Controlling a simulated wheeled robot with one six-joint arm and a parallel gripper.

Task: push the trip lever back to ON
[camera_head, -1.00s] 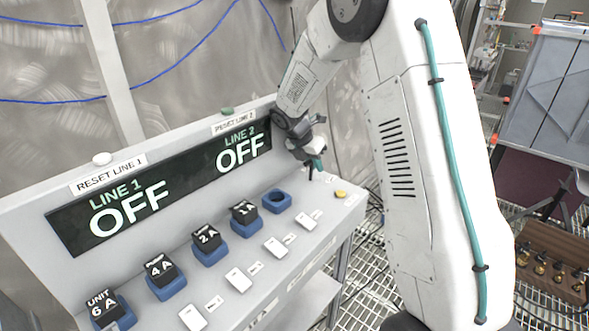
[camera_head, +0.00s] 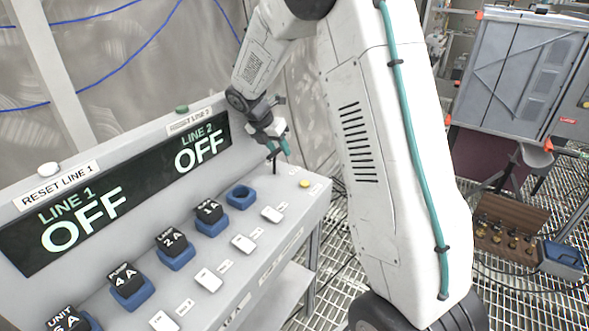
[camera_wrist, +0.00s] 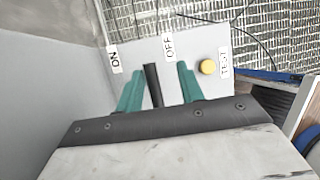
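The trip lever (camera_wrist: 152,86) is a thin black bar between the two teal fingers of my gripper (camera_wrist: 158,90) in the wrist view. The fingers are open, with a gap on each side of the lever. An ON label (camera_wrist: 115,59) is to the left and an OFF label (camera_wrist: 169,46) to the right. The lever is nearer the OFF label in the picture; its exact tilt is hard to tell. In the head view my gripper (camera_head: 279,152) hangs over the far right end of the grey console (camera_head: 310,188), the dark lever (camera_head: 274,165) beneath it.
A yellow button (camera_wrist: 208,67) beside a TEST label is close to the right finger. Displays for LINE 1 (camera_head: 85,220) and LINE 2 (camera_head: 198,155) read OFF. Several blue sockets with black unit blocks (camera_head: 175,243) line the console; one socket (camera_head: 240,196) is empty.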

